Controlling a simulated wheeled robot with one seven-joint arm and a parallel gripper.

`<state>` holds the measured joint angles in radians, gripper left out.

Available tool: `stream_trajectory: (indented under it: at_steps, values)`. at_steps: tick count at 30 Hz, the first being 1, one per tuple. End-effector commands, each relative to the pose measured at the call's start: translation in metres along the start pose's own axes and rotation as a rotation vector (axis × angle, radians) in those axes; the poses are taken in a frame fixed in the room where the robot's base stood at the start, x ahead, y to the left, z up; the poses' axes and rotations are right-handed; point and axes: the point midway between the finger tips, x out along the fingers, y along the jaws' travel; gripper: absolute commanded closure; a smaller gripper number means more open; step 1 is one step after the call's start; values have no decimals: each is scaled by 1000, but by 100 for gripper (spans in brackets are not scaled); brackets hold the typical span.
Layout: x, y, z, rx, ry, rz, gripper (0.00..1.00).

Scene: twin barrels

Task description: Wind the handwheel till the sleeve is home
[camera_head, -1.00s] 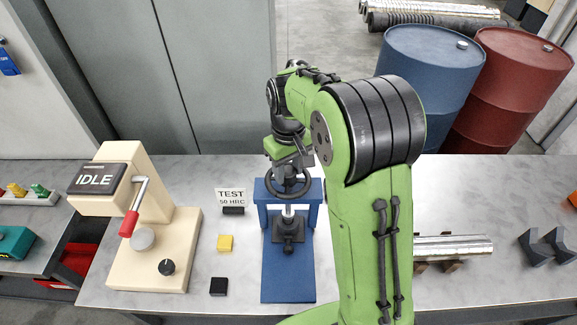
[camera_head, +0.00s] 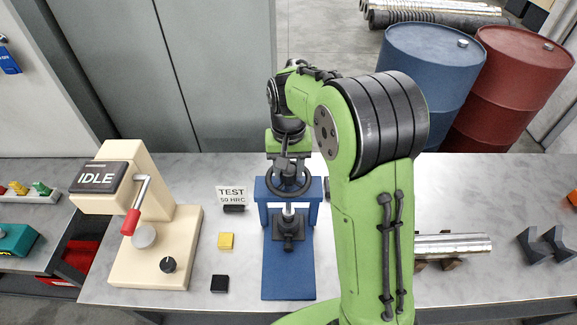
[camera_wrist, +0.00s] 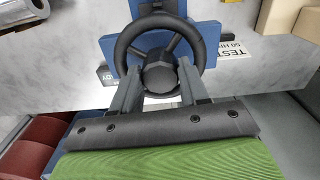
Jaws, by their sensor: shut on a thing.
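The black handwheel (camera_head: 288,194) sits on top of a blue press frame (camera_head: 288,275). It also shows in the wrist view (camera_wrist: 122,50), with its dark hub between my fingers. My gripper (camera_head: 287,168) reaches down onto the wheel from behind and above. In the wrist view my gripper (camera_wrist: 159,76) has one finger on each side of the hub and is shut on the handwheel. Below the wheel, a bright metal shaft (camera_head: 288,209) runs down to a dark block (camera_head: 288,229). I cannot tell which part is the sleeve, or how it is seated.
A cream tester (camera_head: 150,240) with an IDLE display and a red-handled lever stands left. A metal bar (camera_head: 455,245) rests on the right.

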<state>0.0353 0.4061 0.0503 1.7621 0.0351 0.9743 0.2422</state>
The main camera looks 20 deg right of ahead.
Motion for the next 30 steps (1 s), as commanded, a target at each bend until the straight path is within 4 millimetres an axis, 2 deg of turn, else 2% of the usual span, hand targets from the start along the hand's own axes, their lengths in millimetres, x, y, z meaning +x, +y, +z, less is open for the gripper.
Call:
stream_trajectory:
  at_steps: [10,11,15,25,28,30]
  values:
    - [-1,0,-1,3,5,-1,86]
    - [-1,0,-1,2,5,-1,53]
    - [-1,0,-1,2,4,-1,31]
    - [-5,0,0,1,2,0,30]
    - [-22,0,-1,2,7,-1,30]
    - [-41,0,-2,2,8,-2,30]
